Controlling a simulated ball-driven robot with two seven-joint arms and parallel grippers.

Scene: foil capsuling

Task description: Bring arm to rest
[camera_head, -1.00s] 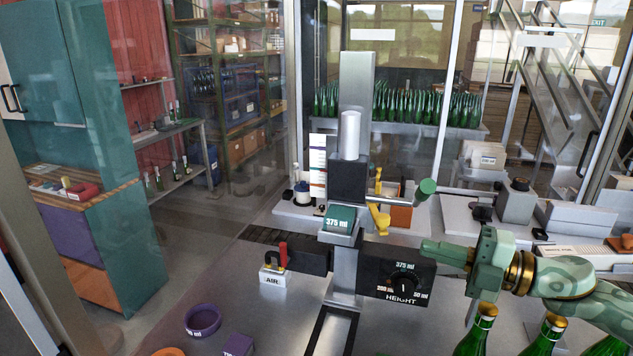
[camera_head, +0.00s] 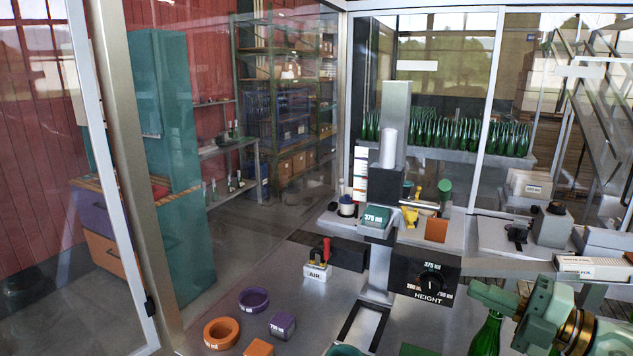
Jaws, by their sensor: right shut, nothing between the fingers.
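My right gripper (camera_head: 484,294) is at the lower right, with its green arm coming in from the right edge. Its fingers are shut and empty, pointing left. It is to the right of the black HEIGHT dial panel (camera_head: 408,274), with a small gap in the picture. The dial panel is on the metal post (camera_head: 394,115) of the capsuling machine, below a green 375 ml block (camera_head: 376,216). A green bottle (camera_head: 487,332) stands below the gripper, partly hidden. My left gripper is not in view.
A red lever on the AIR box (camera_head: 316,271) stands left of the post. A purple ring (camera_head: 253,300), an orange ring (camera_head: 221,333) and a purple block (camera_head: 283,324) are on the bench. A white box (camera_head: 592,268) is behind my right arm. Glass panels surround the bench.

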